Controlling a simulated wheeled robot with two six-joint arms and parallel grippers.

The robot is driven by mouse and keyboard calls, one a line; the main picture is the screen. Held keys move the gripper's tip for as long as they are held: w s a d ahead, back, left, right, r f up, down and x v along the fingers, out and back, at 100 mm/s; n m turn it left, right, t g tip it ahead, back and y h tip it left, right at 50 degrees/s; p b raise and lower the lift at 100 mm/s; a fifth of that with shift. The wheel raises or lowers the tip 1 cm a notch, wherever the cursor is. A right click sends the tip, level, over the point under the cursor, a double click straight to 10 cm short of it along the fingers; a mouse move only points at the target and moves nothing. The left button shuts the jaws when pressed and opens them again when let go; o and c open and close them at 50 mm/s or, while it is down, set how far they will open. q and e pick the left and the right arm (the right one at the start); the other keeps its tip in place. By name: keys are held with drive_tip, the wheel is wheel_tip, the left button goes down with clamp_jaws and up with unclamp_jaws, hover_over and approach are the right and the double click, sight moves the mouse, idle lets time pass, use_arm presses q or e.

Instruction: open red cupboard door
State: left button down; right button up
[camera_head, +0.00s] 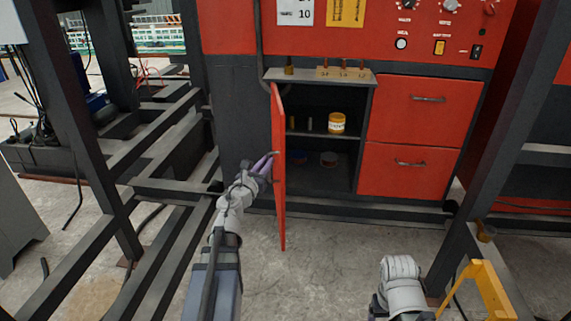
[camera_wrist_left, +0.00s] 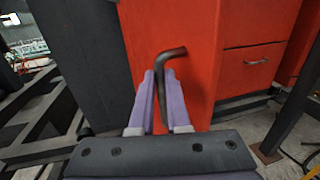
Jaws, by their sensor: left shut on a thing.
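The red cupboard door (camera_head: 280,205) stands swung open toward me, seen nearly edge-on, hinged at the left side of the dark cupboard opening. In the left wrist view its red outer face (camera_wrist_left: 205,65) carries a dark bent handle (camera_wrist_left: 172,53). My left gripper (camera_head: 266,163) is at the door's outer face, its purple fingers (camera_wrist_left: 163,95) shut on the handle, one on each side of it. Inside the cupboard a yellow-labelled jar (camera_head: 337,123) stands on the shelf. My right arm shows at the lower right; its fingers are not visible.
Two red drawers (camera_head: 424,111) with handles are right of the opening. A dark metal frame (camera_head: 165,150) stands left of my left arm, and a dark post (camera_head: 500,130) stands at the right. A yellow frame (camera_head: 488,290) is at lower right. The concrete floor before the cupboard is clear.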

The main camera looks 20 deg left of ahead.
use_arm(q)
drive_tip(key=s+a, duration=0.1)
drive_tip(key=a, duration=0.5)
drive_tip(key=shift+s+a, duration=0.3)
drive_tip(key=shift+s, duration=0.1)
drive_tip(key=c, duration=0.9)
unclamp_jaws()
drive_tip(key=shift+w, duration=0.1)
drive_tip(key=shift+d, duration=0.1)
wheel_tip(320, 180, up, 10)
drive_tip(key=p, duration=1)
drive_tip(key=shift+f, duration=0.1)
